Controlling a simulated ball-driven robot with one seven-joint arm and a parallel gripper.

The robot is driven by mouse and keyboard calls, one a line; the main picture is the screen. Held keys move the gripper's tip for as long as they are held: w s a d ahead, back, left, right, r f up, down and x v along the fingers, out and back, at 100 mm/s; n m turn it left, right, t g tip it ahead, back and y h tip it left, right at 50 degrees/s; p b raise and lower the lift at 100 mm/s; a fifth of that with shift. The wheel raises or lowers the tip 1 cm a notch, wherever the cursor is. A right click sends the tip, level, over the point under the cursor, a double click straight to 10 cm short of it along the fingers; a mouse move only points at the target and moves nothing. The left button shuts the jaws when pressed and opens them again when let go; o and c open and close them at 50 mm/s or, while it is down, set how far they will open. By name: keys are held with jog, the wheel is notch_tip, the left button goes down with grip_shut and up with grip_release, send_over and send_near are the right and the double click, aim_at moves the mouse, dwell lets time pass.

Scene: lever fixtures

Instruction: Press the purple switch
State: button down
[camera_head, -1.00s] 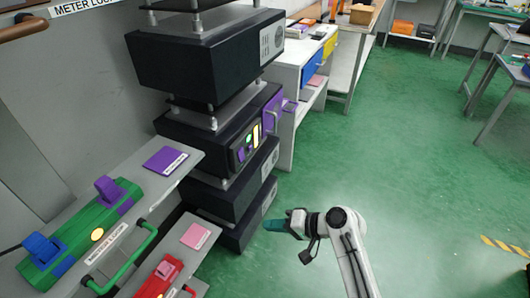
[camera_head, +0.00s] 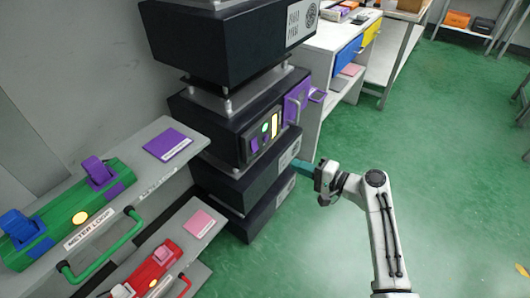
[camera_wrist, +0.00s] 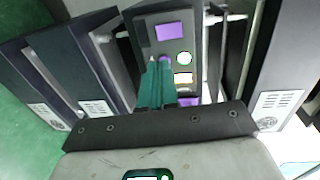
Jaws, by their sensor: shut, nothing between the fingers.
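A dark panel on the black box stack bears a purple switch (camera_head: 254,145), a round green light (camera_head: 265,128) and a yellow bar (camera_head: 275,124). In the wrist view the panel shows a purple square (camera_wrist: 168,31) at its top, the green light (camera_wrist: 184,58) and small purple parts, partly hidden by my fingers. A purple lever (camera_head: 98,170) also stands on a green fixture at the left. My gripper (camera_head: 297,166) has teal fingers, shut and empty, to the right of the stack and lower than the panel in the head view. Its fingertips (camera_wrist: 158,62) overlap the panel; contact cannot be told.
A purple door (camera_head: 297,98) with a handle sticks out right of the panel. At the left are shelves with the green fixture (camera_head: 62,210), a blue lever (camera_head: 22,226) and a red fixture (camera_head: 152,272). A white cabinet (camera_head: 318,62) stands behind. Green floor is clear at the right.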

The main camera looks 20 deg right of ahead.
aim_at(256, 150)
jog(key=b+x, duration=0.1)
jog(key=x, duration=1.1)
jog(key=shift+w+a+b, duration=0.25)
jog(key=shift+w+b, duration=0.05)
jog(key=shift+b, duration=0.1)
jog(key=shift+f, duration=0.1)
jog(key=shift+w+a+b, duration=0.1)
jog(key=shift+w+b, duration=0.05)
jog(key=shift+b, duration=0.7)
